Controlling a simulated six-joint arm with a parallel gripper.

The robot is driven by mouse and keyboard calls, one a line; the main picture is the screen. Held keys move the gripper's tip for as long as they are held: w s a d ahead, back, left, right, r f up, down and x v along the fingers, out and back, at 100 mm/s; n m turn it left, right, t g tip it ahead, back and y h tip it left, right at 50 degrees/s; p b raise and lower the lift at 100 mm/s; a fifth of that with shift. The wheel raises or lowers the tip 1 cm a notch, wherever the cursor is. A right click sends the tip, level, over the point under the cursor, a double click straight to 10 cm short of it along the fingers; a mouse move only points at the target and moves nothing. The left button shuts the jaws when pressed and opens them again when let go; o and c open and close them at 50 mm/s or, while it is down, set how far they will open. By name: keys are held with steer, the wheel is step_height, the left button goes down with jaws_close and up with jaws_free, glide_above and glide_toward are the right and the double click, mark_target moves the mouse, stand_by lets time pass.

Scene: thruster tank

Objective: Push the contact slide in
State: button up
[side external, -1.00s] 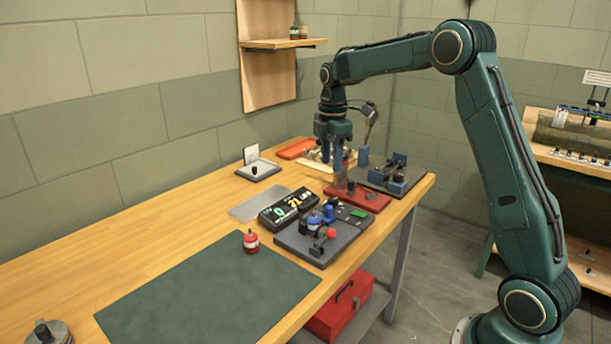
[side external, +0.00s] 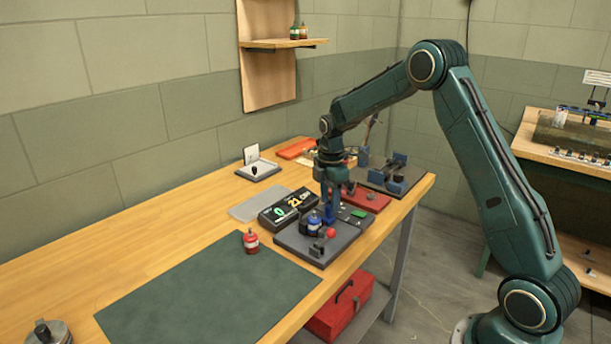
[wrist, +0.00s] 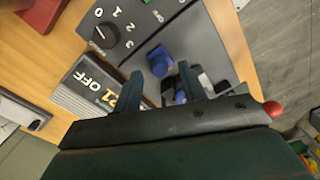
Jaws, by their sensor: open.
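A dark control board (side external: 296,243) lies on the bench and carries blue parts and a red-tipped lever (side external: 331,232). A blue cap (side external: 313,224) stands at its left side. In the wrist view a blue block (wrist: 160,60) lies between and just past my fingertips, and another blue part (wrist: 180,96) shows nearer the palm. I cannot tell which part is the contact slide. My gripper (side external: 328,206) points down over the board, fingers apart with a gap between them. Whether the fingers touch the blue block is unclear. The red tip (wrist: 272,108) shows at the right.
A black display box (side external: 286,209) stands left of the board, close to my gripper. A red base (side external: 370,200) and a dark fixture (side external: 398,178) lie behind. The front bench is mostly clear.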

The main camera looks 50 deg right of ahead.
steer(key=shift+f, duration=0.95)
steer(key=shift+c, duration=0.4)
jaws_close()
steer(key=shift+a, duration=1.35)
steer(key=shift+o, duration=0.4)
jaws_free()
steer(key=shift+r, duration=0.1)
